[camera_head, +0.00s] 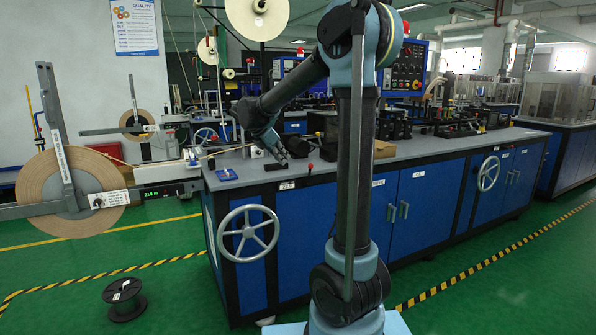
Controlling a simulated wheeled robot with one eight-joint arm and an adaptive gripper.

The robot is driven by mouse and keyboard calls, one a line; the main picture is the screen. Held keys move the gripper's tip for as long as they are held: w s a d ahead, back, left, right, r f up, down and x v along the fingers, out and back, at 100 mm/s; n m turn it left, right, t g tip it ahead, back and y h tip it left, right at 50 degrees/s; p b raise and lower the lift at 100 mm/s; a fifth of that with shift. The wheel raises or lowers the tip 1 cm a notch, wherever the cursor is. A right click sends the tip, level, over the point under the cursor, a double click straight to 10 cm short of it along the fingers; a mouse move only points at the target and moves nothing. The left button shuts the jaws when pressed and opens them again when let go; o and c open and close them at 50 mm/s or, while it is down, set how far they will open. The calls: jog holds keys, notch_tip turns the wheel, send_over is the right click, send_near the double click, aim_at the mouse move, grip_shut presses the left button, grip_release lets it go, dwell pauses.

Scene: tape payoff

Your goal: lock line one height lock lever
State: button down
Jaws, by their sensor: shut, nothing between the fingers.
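A small lever with a red knob (310,167) stands at the front edge of the near bench, up and right of a large grey handwheel (248,233). It looks like the height lock lever, but its label is too small to read. My gripper (282,158) points down over the bench top, a little left of and above the red knob in the picture. Its fingers are shut and empty, and it appears apart from the lever. A dark block (276,167) lies just below the fingertips.
The blue bench with its grey top (345,172) runs right. A large tape reel (100,212) stands left. A black spool (124,299) sits on the green floor. My upright arm hides part of the bench.

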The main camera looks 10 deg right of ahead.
jog(key=w+d+r+x, duration=0.1)
jog(key=x, duration=1.1)
jog(key=shift+w+d, duration=0.25)
jog(key=shift+d, duration=0.35)
jog(key=shift+d+r, duration=0.1)
